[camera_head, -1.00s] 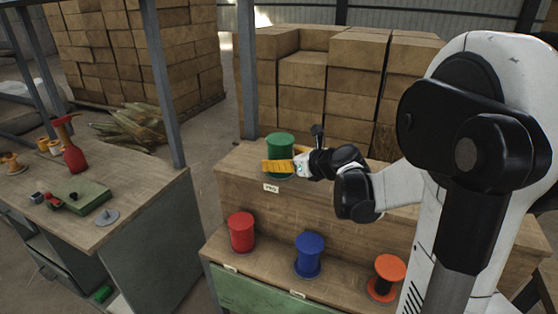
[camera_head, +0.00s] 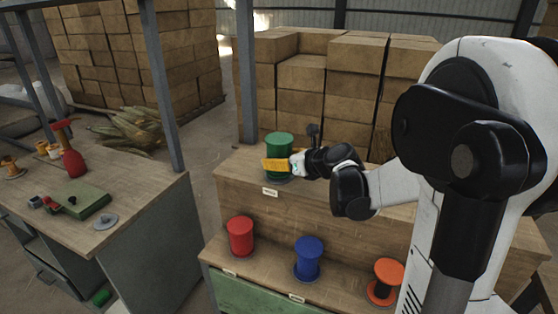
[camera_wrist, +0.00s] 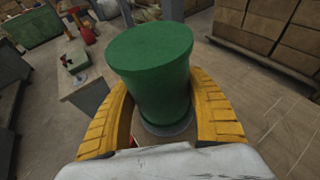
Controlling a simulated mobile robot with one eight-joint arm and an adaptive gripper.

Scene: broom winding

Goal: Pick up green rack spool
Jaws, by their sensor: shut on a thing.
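The green spool (camera_head: 279,146) stands upright on the top shelf of the wooden rack (camera_head: 330,203) in the head view. It fills the middle of the wrist view (camera_wrist: 153,70), between two yellow fingers. My gripper (camera_head: 277,164) reaches it from the right, with a yellow finger across its lower front. In the wrist view my gripper (camera_wrist: 162,112) is shut on the spool, one finger on each side. The head view does not clearly show whether the spool's base touches the shelf.
On the lower shelf stand a red spool (camera_head: 240,236), a blue spool (camera_head: 308,258) and an orange spool (camera_head: 386,281). A workbench (camera_head: 140,205) at left holds a red spray bottle (camera_head: 70,150) and a green device (camera_head: 78,201). Stacked boxes (camera_head: 355,90) stand behind the rack.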

